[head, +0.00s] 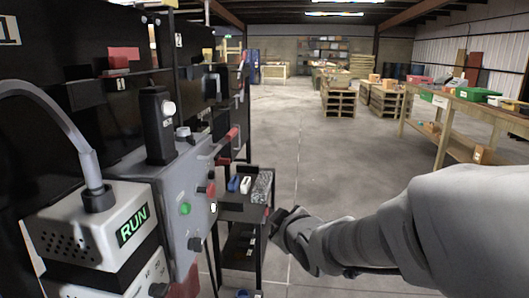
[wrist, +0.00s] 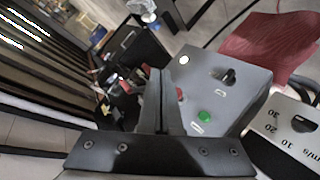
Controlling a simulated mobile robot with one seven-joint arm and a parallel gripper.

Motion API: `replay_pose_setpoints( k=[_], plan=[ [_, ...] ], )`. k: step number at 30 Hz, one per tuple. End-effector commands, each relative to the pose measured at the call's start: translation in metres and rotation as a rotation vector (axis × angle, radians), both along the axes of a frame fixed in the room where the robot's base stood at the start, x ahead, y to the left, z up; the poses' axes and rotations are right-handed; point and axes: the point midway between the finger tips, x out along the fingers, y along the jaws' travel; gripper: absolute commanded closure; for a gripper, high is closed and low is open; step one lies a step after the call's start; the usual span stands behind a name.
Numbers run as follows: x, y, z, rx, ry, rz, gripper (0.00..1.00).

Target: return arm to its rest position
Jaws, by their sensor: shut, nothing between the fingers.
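My arm (head: 400,235) reaches in from the right edge of the head view, stretched toward the left. My gripper (head: 276,222) is at its far end, in front of the black shelf cart, and looks empty. In the wrist view my gripper (wrist: 158,75) has its two fingers together, with nothing visible between them. The grey control box (head: 188,205), with a green button and several dark knobs, stands left of my gripper. The control box also shows in the wrist view (wrist: 225,80), beyond and to the right of the fingers. I cannot judge the exact gap between them.
A white box with a RUN display (head: 100,225) and a grey hose stands at the left. A black shelf cart (head: 245,212) holds small coloured items close to my gripper. The floor (head: 310,150) ahead is open. A wooden table (head: 455,105) with bins stands at the right.

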Motion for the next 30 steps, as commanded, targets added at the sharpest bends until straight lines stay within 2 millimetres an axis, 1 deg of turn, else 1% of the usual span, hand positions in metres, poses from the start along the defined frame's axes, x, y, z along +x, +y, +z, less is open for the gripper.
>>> replay_pose_setpoints(
  k=[1, 3, 5, 6, 8, 9, 11, 12, 14, 15, 20, 21, 22, 23, 24, 26, 30],
  plan=[
    [-0.012, -0.015, 0.006, 0.012, 0.042, -0.056, 1.00],
    [-0.030, -0.036, 0.008, 0.038, 0.115, -0.140, 1.00],
    [-0.047, -0.051, 0.010, 0.065, 0.176, -0.211, 1.00],
    [-0.060, -0.061, 0.011, 0.087, 0.217, -0.259, 1.00],
    [-0.081, -0.075, 0.012, 0.123, 0.278, -0.330, 1.00],
    [-0.095, -0.083, 0.012, 0.150, 0.319, -0.377, 1.00],
    [-0.118, -0.094, 0.012, 0.190, 0.379, -0.444, 1.00],
    [-0.133, -0.100, 0.011, 0.220, 0.417, -0.486, 1.00],
    [-0.156, -0.107, 0.010, 0.261, 0.474, -0.545, 1.00],
    [-0.171, -0.110, 0.009, 0.290, 0.511, -0.580, 1.00],
    [-0.228, -0.119, 0.005, 0.396, 0.647, -0.704, 1.00],
    [-0.242, -0.119, 0.004, 0.420, 0.681, -0.731, 1.00],
    [-0.250, -0.120, 0.007, 0.433, 0.701, -0.746, 1.00],
    [-0.246, -0.119, 0.023, 0.426, 0.699, -0.742, 1.00],
    [-0.245, -0.119, 0.033, 0.424, 0.700, -0.742, 1.00],
    [-0.245, -0.119, 0.045, 0.422, 0.700, -0.741, 1.00],
    [-0.245, -0.119, 0.079, 0.421, 0.699, -0.739, 1.00]
  ],
)
